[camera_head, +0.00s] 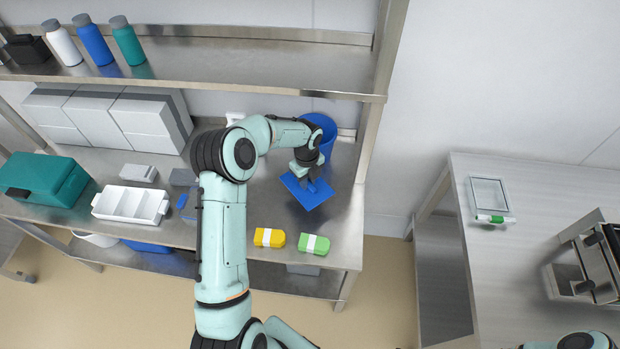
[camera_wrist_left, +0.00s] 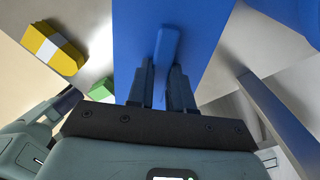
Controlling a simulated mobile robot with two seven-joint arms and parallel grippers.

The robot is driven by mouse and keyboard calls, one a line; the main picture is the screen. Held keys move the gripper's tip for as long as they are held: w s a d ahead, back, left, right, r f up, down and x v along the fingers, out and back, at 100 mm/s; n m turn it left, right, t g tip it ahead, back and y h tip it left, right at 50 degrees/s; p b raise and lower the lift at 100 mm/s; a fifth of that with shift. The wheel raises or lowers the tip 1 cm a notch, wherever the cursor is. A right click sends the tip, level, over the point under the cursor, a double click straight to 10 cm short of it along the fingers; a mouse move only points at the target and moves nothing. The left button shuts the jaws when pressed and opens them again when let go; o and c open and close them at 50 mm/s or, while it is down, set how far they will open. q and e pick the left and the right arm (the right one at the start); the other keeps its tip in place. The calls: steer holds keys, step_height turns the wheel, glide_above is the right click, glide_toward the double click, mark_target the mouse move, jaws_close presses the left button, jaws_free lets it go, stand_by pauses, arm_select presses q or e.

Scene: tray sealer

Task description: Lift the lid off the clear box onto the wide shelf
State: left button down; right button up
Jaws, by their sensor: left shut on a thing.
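A flat blue lid (camera_head: 314,198) is at the right end of the steel shelf unit's worktop (camera_head: 345,215). My left gripper (camera_head: 309,181) is shut on the lid's upright handle. In the left wrist view, the fingers (camera_wrist_left: 160,82) straddle the blue handle (camera_wrist_left: 167,45), with the blue plate (camera_wrist_left: 200,25) beyond. Whether the lid touches the worktop, I cannot tell. A clear, shallow, box-like frame (camera_head: 489,193) lies on the separate table at right; I cannot tell if it is the clear box. My right gripper is out of view.
A blue bin (camera_head: 323,125) stands right behind the lid. Yellow (camera_head: 269,238) and green (camera_head: 314,244) packs lie along the front edge. A white divided tray (camera_head: 130,204) and teal case (camera_head: 45,178) are at left. The upper shelf (camera_head: 210,66) holds bottles. An upright post (camera_head: 371,140) bounds the right.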

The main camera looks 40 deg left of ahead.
arm_select(q)
steer(key=shift+s+f+b, duration=0.1)
steer(key=shift+f+b, duration=0.95)
steer(key=shift+f, duration=1.55)
steer(key=shift+a+f+b, duration=0.1)
steer(key=shift+f+b, duration=0.2)
steer(key=shift+f, duration=0.8)
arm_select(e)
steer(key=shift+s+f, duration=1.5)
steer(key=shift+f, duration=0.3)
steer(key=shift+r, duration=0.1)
arm_select(q)
steer(key=shift+f, duration=0.2)
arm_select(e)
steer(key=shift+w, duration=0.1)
arm_select(q)
steer(key=c, duration=0.9)
jaws_free()
steer(key=shift+c, duration=0.2)
steer(key=c, duration=0.3)
